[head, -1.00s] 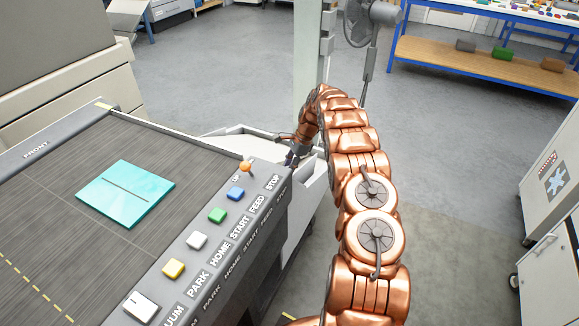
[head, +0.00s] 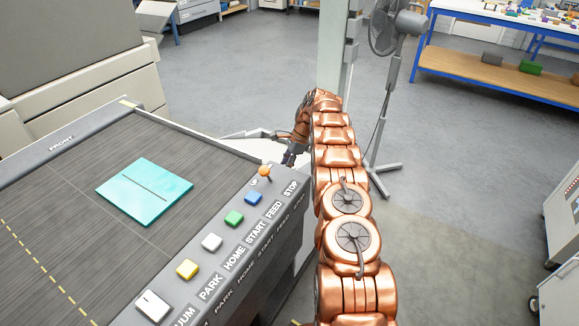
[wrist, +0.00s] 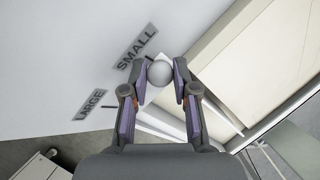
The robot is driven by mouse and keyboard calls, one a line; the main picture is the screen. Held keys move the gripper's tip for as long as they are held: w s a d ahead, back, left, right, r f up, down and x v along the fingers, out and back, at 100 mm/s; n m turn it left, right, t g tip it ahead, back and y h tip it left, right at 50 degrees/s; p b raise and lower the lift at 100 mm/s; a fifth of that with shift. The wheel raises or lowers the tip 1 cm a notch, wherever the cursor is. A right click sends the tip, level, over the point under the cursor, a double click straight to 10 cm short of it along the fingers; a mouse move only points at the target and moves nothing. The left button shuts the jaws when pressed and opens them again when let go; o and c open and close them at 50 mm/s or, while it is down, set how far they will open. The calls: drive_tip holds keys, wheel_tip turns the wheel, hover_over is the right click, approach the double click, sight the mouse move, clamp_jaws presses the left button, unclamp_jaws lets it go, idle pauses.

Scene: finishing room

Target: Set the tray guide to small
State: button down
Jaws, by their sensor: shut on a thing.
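The tray guide's knob, a round grey ball (wrist: 159,73), sits between the fingertips of my gripper (wrist: 162,79) in the wrist view. My gripper is shut on it. The knob is beside the SMALL label (wrist: 136,47) on a white panel (wrist: 60,60). The LARGE label (wrist: 89,104) is lower left, with a short dark mark next to it. In the head view my gripper (head: 291,155) is small and dark behind the console's far right corner. The knob cannot be made out there.
The machine table (head: 60,215) holds a turquoise sheet (head: 145,192). Its right edge carries several coloured buttons and an orange-tipped lever (head: 264,172) near my arm. A post (head: 332,45) and a fan (head: 395,30) stand behind. The floor to the right is open.

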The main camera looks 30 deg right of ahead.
drive_tip(key=shift+w+r, duration=0.15)
drive_tip(key=shift+w, duration=0.1)
drive_tip(key=c, duration=1.1)
unclamp_jaws()
drive_tip(key=shift+a, duration=0.15)
drive_tip(key=shift+o, duration=0.9)
drive_tip(key=v, duration=0.7)
drive_tip(key=shift+s+r, duration=0.1)
